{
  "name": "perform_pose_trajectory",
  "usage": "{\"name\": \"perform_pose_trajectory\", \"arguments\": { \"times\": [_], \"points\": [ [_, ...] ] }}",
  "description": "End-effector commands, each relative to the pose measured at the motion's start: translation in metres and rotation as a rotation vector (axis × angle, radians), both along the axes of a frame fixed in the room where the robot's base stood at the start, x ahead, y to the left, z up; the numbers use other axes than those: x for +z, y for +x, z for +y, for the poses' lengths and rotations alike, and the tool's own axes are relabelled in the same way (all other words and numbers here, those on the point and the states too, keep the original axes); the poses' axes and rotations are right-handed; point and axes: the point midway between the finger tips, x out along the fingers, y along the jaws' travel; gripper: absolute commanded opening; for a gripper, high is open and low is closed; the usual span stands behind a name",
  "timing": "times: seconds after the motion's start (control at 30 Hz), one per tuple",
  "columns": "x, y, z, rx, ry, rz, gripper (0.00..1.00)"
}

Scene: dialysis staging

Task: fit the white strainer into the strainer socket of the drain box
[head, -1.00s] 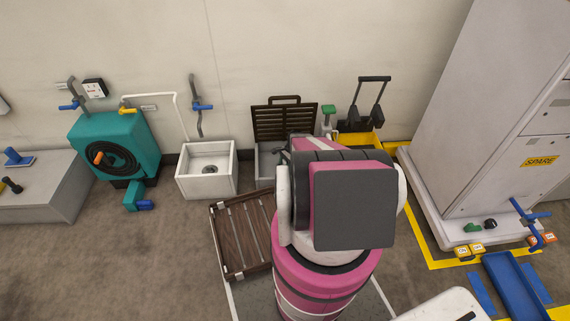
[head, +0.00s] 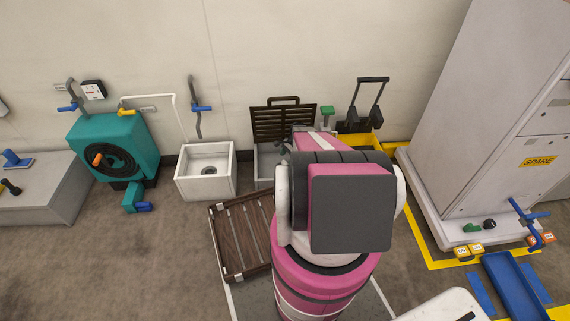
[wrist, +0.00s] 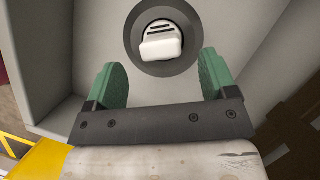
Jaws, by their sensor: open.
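The white strainer (wrist: 162,41), with dark slots and a raised block-shaped grip, lies within the dark round ring of the strainer socket (wrist: 187,65) in the wrist view. I cannot tell how deep it sits. The socket is in the floor of the grey drain box (wrist: 85,32). In the head view, part of a grey box (head: 264,166) shows below a raised dark slatted lid; my arm hides its inside. My gripper (wrist: 162,80) is open, its green fingers apart with nothing between them, just short of the strainer in the picture.
The raised slatted lid (head: 283,124) stands against the wall behind the box. A white basin (head: 206,187) is to its left, and a yellow crate (head: 366,142) to its right. A brown slatted rack (head: 243,236) lies in front, beside my base.

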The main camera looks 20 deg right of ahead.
Motion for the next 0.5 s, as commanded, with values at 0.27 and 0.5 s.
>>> {"name": "perform_pose_trajectory", "arguments": {
  "times": [0.27, 0.5],
  "points": [
    [0.038, 0.004, -0.015, 0.0, 0.0, -0.001, 0.78],
    [0.046, 0.005, -0.018, 0.0, 0.0, 0.0, 0.78]
  ]
}}
